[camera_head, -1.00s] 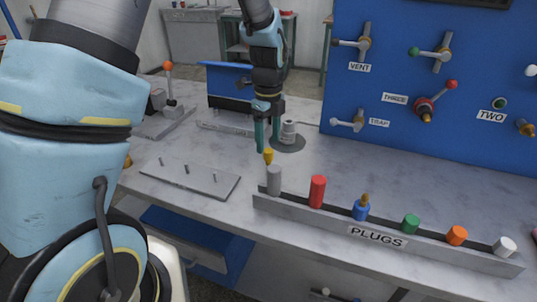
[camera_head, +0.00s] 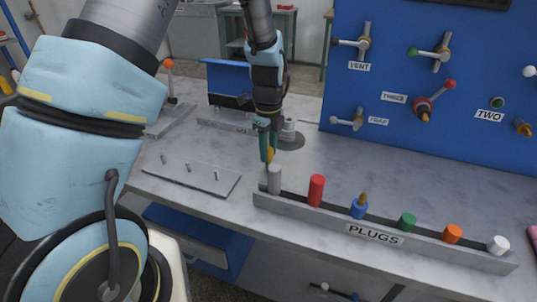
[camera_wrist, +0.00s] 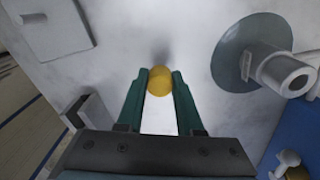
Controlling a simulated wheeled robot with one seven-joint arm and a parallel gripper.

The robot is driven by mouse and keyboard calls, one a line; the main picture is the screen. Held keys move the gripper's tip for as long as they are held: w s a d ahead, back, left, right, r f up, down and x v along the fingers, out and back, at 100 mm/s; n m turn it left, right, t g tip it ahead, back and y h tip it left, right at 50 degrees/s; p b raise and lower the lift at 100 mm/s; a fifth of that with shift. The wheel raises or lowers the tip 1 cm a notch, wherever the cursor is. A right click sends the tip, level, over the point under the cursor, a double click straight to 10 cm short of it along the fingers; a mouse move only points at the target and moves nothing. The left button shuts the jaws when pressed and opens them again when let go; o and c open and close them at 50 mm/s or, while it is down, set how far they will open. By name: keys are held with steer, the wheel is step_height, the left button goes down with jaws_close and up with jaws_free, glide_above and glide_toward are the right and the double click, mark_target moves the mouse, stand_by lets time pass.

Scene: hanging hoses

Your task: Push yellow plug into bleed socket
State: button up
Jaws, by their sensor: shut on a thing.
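The yellow plug (camera_head: 271,155) is between the green fingers of my gripper (camera_head: 267,152), just behind and above the grey plug at the rack's left end. In the wrist view the plug's round yellow end (camera_wrist: 160,75) sits between the two fingertips (camera_wrist: 160,84), which are shut on it. Whether its lower end touches anything is hidden. I see no label reading bleed; the blue panel (camera_head: 440,60) shows VENT, THREE and TWO labels and one more that reads like TRAP.
The PLUGS rack (camera_head: 300,215) along the bench's front holds grey (camera_head: 275,179), red (camera_head: 317,189), blue and other plugs. A grey fitting on a round disc (camera_head: 292,143) stands close beside my gripper. A plate with pins (camera_head: 190,176) lies left. Bench between rack and panel is clear.

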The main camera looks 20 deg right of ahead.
mark_target(269, 147)
jaws_close()
steer(key=r+b, duration=0.1)
steer(key=r, duration=0.4)
steer(key=r+b, duration=0.1)
steer(key=r, duration=0.3)
steer(key=shift+w+d+r, duration=0.2)
steer(key=shift+r, duration=0.15)
steer(key=w+d+r+p, duration=0.4)
steer(key=w+d, duration=0.4)
steer(key=d, duration=0.2)
steer(key=shift+w+r+p, duration=0.4)
steer(key=shift+p, duration=0.05)
steer(key=shift+d, duration=0.1)
